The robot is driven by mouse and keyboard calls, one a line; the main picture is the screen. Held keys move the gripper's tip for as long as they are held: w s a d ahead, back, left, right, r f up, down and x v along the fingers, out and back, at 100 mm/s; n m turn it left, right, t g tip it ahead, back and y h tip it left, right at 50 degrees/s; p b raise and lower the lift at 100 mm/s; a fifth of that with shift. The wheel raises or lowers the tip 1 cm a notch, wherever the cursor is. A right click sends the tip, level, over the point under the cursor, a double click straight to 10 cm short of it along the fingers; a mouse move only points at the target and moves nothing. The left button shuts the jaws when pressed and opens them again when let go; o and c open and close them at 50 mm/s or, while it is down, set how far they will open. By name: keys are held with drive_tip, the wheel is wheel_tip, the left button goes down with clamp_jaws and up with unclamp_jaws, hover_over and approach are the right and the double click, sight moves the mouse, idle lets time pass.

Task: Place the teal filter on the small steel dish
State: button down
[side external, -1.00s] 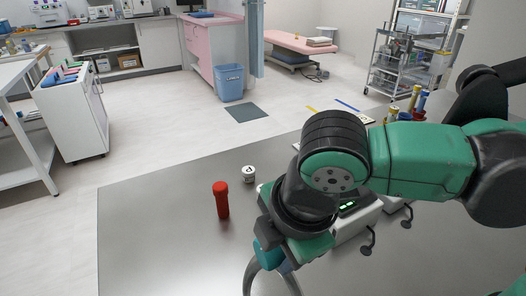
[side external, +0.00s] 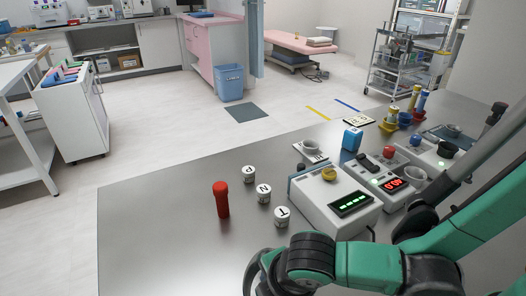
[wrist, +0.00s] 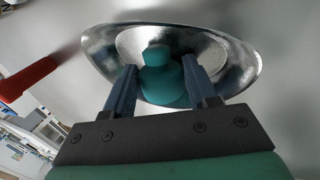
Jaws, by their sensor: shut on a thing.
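The teal filter (wrist: 163,85) is between the two blue-grey fingers of my gripper (wrist: 160,74) in the wrist view, and the gripper is shut on it. The shiny steel dish (wrist: 232,62) lies right behind the filter in that view, its rim spreading out on both sides. I cannot tell whether the filter touches the dish. The filter and fingers are hidden or out of frame there.
A red tube (side external: 221,199) stands left of the arm. Three lettered white jars (side external: 264,193) stand in a row close to my wrist. A white device with a green display (side external: 335,202) stands to the right. The steel table (side external: 150,235) is clear at left.

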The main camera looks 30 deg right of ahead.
drive_tip(key=shift+f, duration=0.1)
drive_tip(key=shift+c, duration=1.3)
unclamp_jaws()
drive_tip(key=v, duration=1.2)
drive_tip(key=w+d+m+t, duration=0.1)
drive_tip(key=w+d+m, duration=0.2)
drive_tip(key=d+m, duration=0.6)
drive_tip(key=w+d+m+t, duration=0.2)
drive_tip(key=w+d+m, duration=0.2)
drive_tip(key=d+m, duration=0.5)
drive_tip(key=shift+w+d+r+t, duration=0.25)
drive_tip(key=shift+d+r, duration=0.25)
drive_tip(key=shift+d, duration=0.45)
